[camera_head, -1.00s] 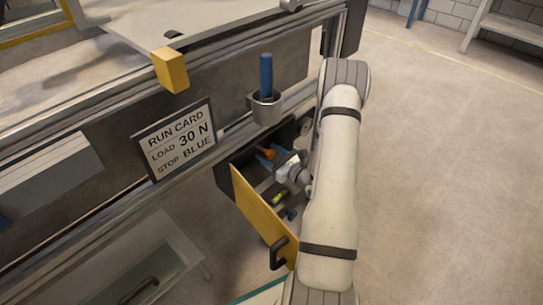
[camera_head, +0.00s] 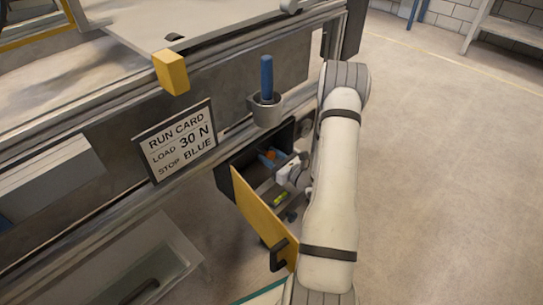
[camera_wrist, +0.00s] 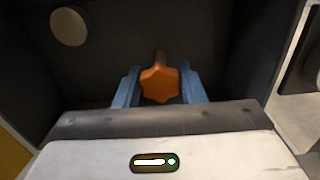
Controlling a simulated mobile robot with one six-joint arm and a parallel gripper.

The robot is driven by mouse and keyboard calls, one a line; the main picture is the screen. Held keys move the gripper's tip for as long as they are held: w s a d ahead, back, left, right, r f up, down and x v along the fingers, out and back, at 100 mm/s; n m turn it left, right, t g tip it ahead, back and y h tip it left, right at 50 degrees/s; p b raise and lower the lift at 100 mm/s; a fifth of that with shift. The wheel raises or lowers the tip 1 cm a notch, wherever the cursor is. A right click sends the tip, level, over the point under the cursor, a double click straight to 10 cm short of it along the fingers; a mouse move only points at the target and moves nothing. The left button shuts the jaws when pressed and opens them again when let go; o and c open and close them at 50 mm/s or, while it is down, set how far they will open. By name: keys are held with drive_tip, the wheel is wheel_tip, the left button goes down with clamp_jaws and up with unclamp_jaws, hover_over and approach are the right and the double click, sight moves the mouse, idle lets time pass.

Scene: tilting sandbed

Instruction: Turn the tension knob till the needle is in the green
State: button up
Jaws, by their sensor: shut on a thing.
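The orange star-shaped tension knob (camera_wrist: 160,83) sits on a short shaft at the back of a dark open box. My gripper (camera_wrist: 159,90) has its two blue fingers on either side of the knob, shut on it. In the head view, the knob (camera_head: 271,154) is a small orange spot by my blue fingers, partly hidden by my wrist. A plain pale disc (camera_wrist: 69,26) is on the box's inner wall at upper left in the wrist view. I cannot make out a needle or a green band.
The box's yellow door (camera_head: 262,218) hangs open, with a black handle (camera_head: 279,254). A run card (camera_head: 178,141) reads load 30 N, stop blue. A blue rod (camera_head: 266,77) stands in a grey cup (camera_head: 265,109) above the box. Open floor lies to the right.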

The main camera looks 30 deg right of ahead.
drive_tip(key=m+p, duration=0.2)
drive_tip(key=m, duration=0.1)
drive_tip(key=shift+r+p, duration=0.15)
drive_tip(key=shift+p, duration=0.2)
drive_tip(key=m+p, duration=0.2)
drive_tip(key=m, duration=0.1)
drive_tip(key=shift+m+p, duration=0.35)
drive_tip(key=shift+m, duration=0.05)
drive_tip(key=m+p, duration=0.2)
drive_tip(key=m, duration=0.1)
drive_tip(key=m+p, duration=0.2)
drive_tip(key=m, duration=0.2)
drive_tip(key=m+p, duration=0.1)
drive_tip(key=m, duration=0.2)
drive_tip(key=shift+m+p, duration=0.35)
drive_tip(key=shift+m, duration=0.05)
drive_tip(key=m+p, duration=0.1)
drive_tip(key=m, duration=0.2)
drive_tip(key=shift+m, duration=0.3)
drive_tip(key=m+p, duration=0.1)
drive_tip(key=m, duration=0.5)
drive_tip(key=shift+m, duration=0.3)
